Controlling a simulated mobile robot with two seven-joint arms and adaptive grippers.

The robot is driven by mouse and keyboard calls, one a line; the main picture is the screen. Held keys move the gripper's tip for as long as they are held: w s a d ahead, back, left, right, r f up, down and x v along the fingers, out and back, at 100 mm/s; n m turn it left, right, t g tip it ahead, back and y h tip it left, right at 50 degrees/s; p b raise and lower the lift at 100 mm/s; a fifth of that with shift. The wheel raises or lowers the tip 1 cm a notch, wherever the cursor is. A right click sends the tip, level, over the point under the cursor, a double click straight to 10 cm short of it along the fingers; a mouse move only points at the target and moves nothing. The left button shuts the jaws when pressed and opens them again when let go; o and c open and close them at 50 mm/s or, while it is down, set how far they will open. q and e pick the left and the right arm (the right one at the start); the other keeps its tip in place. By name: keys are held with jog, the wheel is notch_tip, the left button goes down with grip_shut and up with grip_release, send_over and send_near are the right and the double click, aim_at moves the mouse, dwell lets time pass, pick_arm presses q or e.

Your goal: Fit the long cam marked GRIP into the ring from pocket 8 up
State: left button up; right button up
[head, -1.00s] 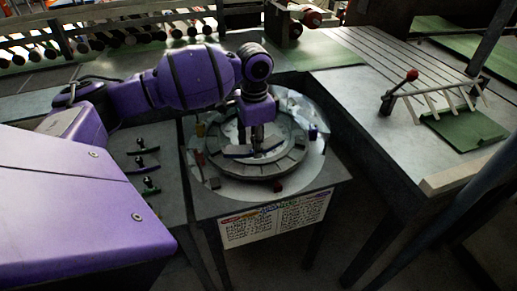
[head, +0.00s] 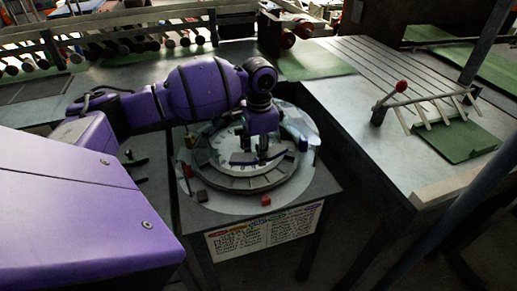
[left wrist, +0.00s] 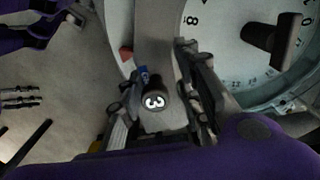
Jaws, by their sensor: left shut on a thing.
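My left gripper (head: 262,155) is over the ring (head: 213,175) on the round plate. In the left wrist view its two fingers (left wrist: 158,100) stand on either side of a black knob (left wrist: 154,98) with a white mark like a 3. The knob seems to belong to a dark cam (head: 243,158) under the gripper. I cannot read GRIP or tell whether the cam is seated in the ring or above it. The ring's curved grey body (left wrist: 155,35) passes behind the knob. A white numbered dial (left wrist: 235,45) beside it shows an 8.
Dark knobbed cams (head: 130,157) lie on the bench left of the plate, partly hidden by my arm. A red-knobbed lever (head: 401,87) stands on the right table.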

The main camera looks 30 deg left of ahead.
pick_arm(q)
jog(key=b, duration=0.1)
send_over(258, 182)
jog(key=f, duration=0.7)
jog(key=shift+w+f, duration=0.25)
jog(key=shift+f, duration=0.5)
pick_arm(e)
jog(key=shift+s+d+f, duration=0.3)
jog(key=shift+s+f, duration=0.05)
jog(key=shift+f, duration=0.1)
jog(key=shift+s+f, duration=0.1)
jog(key=shift+f, duration=0.05)
pick_arm(q)
jog(key=shift+f, duration=0.3)
pick_arm(e)
jog(key=shift+s+a+f, duration=0.1)
pick_arm(q)
jog(key=shift+f, duration=0.2)
jog(key=shift+s+d+f, duration=0.1)
jog(key=shift+s+f, duration=0.3)
jog(key=shift+f, duration=0.2)
pick_arm(e)
jog(key=shift+s+f, duration=0.1)
jog(key=shift+s, duration=0.15)
pick_arm(q)
jog(key=o, duration=1.3)
jog(key=shift+f, duration=0.1)
jog(key=shift+w, duration=0.15)
pick_arm(e)
jog(key=shift+w, duration=0.15)
